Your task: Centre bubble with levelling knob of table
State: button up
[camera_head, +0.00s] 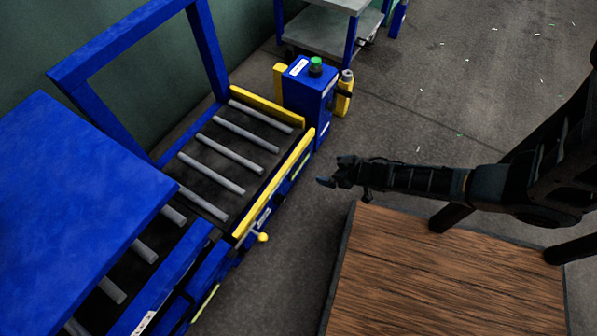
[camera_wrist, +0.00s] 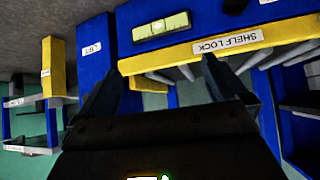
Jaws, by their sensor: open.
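A yellow-green bubble vial (camera_wrist: 161,26) sits on a blue face in the wrist view. A pale patch lies near its middle, too blurred to read exactly. In the head view, a green strip (camera_head: 302,165) shows on the outer side of the roller table (camera_head: 270,205). I cannot pick out the levelling knob with certainty; a yellow ball-ended lever (camera_head: 263,237) sticks out of the table's side. My gripper (camera_head: 330,180) is open and empty, to the right of the table and apart from it. Its spread fingers (camera_wrist: 155,88) show in the wrist view.
A yellow rail (camera_wrist: 195,50) with an upside-down SHELF LOCK label runs below the vial in the wrist view. A blue box with a green button (camera_head: 312,85) stands at the table's far end. A brown wooden top (camera_head: 450,285) lies at lower right. Open floor separates them.

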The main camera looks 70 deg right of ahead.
jog(key=b+x, duration=0.8)
jog(key=x, duration=0.2)
jog(key=shift+f, duration=0.4)
jog(key=p+v, duration=0.8)
jog(key=v, duration=0.2)
dwell(0.3)
